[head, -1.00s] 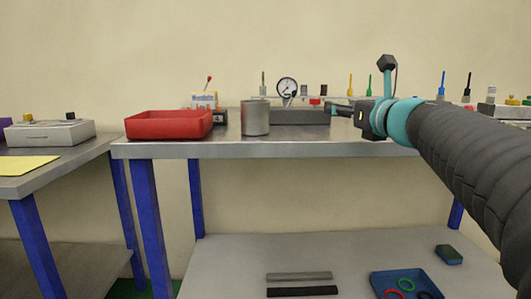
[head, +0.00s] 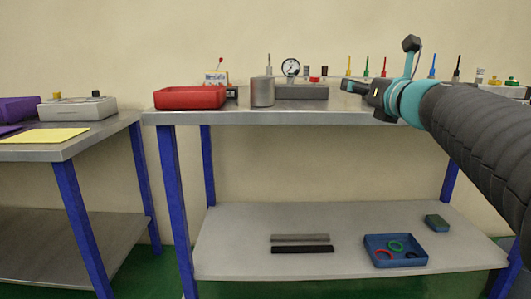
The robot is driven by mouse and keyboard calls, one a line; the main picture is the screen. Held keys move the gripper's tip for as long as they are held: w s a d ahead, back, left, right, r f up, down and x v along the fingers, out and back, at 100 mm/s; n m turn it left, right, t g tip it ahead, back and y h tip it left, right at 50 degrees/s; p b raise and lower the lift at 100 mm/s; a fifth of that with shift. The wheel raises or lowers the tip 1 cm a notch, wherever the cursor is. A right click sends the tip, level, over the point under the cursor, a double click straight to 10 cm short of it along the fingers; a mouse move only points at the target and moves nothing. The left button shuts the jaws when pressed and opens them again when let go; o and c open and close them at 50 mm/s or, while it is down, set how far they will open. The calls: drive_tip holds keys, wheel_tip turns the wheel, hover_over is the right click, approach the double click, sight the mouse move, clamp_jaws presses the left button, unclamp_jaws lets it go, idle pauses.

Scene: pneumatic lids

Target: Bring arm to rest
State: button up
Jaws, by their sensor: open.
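My gripper (head: 346,86) is at the right of the head view, at the end of my arm, which reaches in from the right edge. It points left above the steel bench (head: 290,118), near the right end of a dark grey block (head: 305,92). The jaws are small in this view and hold nothing that I can see. A gap shows between the gripper and the grey metal cylinder (head: 262,92) standing on the bench.
A red tray (head: 190,98) sits at the bench's left end. A pressure gauge (head: 290,67) and several coloured tools stand behind. The lower shelf holds a blue tray (head: 395,262) with rings, two bars and a sponge (head: 437,223). A side table (head: 60,150) stands left.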

drive_tip(key=s+d+f+m+g+h, duration=0.15)
drive_tip(key=d+f+m+h, duration=0.4)
drive_tip(key=m, duration=0.55)
drive_tip(key=s+d+f+m+g+h, duration=0.15)
drive_tip(key=d+f+m+h, duration=0.35)
drive_tip(key=m, duration=0.6)
drive_tip(key=s+f+m+g+p, duration=0.2)
drive_tip(key=s+f+m+g, duration=0.4)
drive_tip(key=s+f+m, duration=0.45)
drive_tip(key=s+a+f+m+g+y+p, duration=0.1)
drive_tip(key=s+a+f+m+y+p, duration=0.1)
drive_tip(key=s+a, duration=0.5)
drive_tip(key=s+a+f+m+g+y+p, duration=0.2)
drive_tip(key=s+a+f+y+p, duration=0.1)
drive_tip(key=s+a, duration=0.5)
wheel_tip(320, 180, down, 3)
drive_tip(key=shift+s+a+r+y, duration=0.2)
drive_tip(key=shift+s+y, duration=0.25)
drive_tip(key=shift+y, duration=0.3)
